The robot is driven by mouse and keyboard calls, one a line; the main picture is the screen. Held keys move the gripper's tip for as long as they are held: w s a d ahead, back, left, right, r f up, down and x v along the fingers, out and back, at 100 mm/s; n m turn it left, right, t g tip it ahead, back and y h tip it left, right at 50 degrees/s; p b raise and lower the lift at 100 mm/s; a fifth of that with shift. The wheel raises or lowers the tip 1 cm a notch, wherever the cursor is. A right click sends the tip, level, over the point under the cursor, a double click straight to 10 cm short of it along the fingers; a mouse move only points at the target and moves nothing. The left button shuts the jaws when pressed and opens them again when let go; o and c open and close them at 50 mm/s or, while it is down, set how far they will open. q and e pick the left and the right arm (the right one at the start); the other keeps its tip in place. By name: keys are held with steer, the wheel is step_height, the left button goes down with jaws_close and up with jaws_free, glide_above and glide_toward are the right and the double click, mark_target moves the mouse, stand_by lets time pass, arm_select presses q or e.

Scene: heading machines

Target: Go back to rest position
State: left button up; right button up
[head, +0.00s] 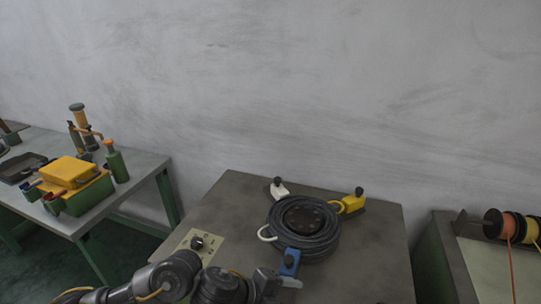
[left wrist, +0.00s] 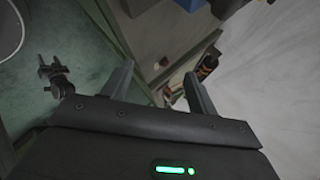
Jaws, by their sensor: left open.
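My left arm enters the head view along the bottom edge from the left. Its gripper (head: 276,284) is low over the front of the grey table (head: 365,270), close to a blue block (head: 290,262) at the near edge of a black cable coil (head: 328,245). I cannot tell from this view whether it touches the block. In the left wrist view the left gripper (left wrist: 160,88) has two fingers spread apart with nothing between them.
A white (head: 278,188) and a yellow block (head: 353,203) sit at the coil's far side. A control panel (head: 198,245) with a black knob is at the table's left. A bench (head: 140,165) with a yellow-green toolbox (head: 75,187) stands left. Spools (head: 510,226) stand right. A wall is behind.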

arm_select(q)
steer(key=s+a+f+n+t+y, duration=0.2)
steer(key=s+a+f+n+y, duration=0.15)
steer(key=a+n, duration=0.6)
steer(key=s+a+f+n+t+y, duration=0.2)
steer(key=s+a+f+n+y, duration=0.15)
steer(key=a+n, duration=0.65)
steer(key=s+a+f+n+g+y, duration=0.1)
steer(key=s+a+f+n+g, duration=0.1)
steer(key=s+a+n, duration=0.3)
steer(key=s+a+f+n+g+y, duration=0.1)
steer(key=s+a+f+g+y, duration=0.2)
steer(key=s, duration=0.4)
step_height(320, 180, down, 26)
steer(key=s+h, duration=0.1)
steer(key=s+a+f, duration=0.1)
steer(key=s+f, duration=0.7)
steer(key=s+a+f+g, duration=0.1)
steer(key=s+a+f, duration=0.1)
steer(key=s+f, duration=0.6)
steer(key=shift+s+a+f+g+b, duration=0.15)
steer(key=shift+s+a+g+b, duration=0.2)
steer(key=shift+b, duration=0.1)
